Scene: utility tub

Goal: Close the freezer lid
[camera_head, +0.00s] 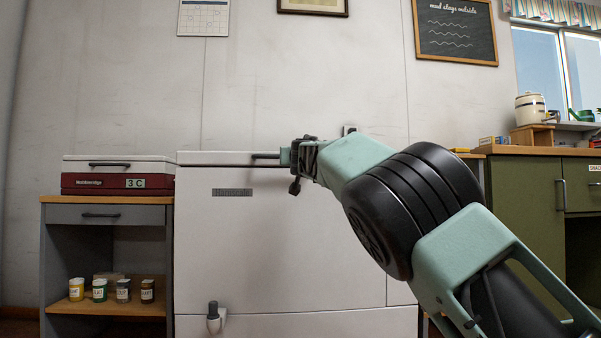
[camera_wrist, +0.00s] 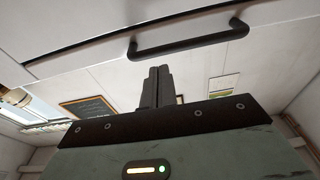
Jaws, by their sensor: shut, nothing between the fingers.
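The white chest freezer (camera_head: 275,245) stands in the middle of the head view. Its lid (camera_head: 215,158) lies level along the top, flat or nearly so; a thin dark seam runs beneath it. The dark bar handle (camera_head: 265,156) is on the lid's front and also shows in the wrist view (camera_wrist: 190,45). My gripper (camera_head: 285,156) is at lid height by the handle's right end, partly covering it. In the wrist view my gripper's fingers (camera_wrist: 159,72) are together and empty, with the handle just beyond their tips. Contact with the handle cannot be told.
A red-and-white case (camera_head: 118,180) sits on a grey shelf unit (camera_head: 107,215) close to the freezer's left. Several small jars (camera_head: 123,290) stand on its lower shelf. A green cabinet (camera_head: 525,205) with a wooden top is at right, behind my arm.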

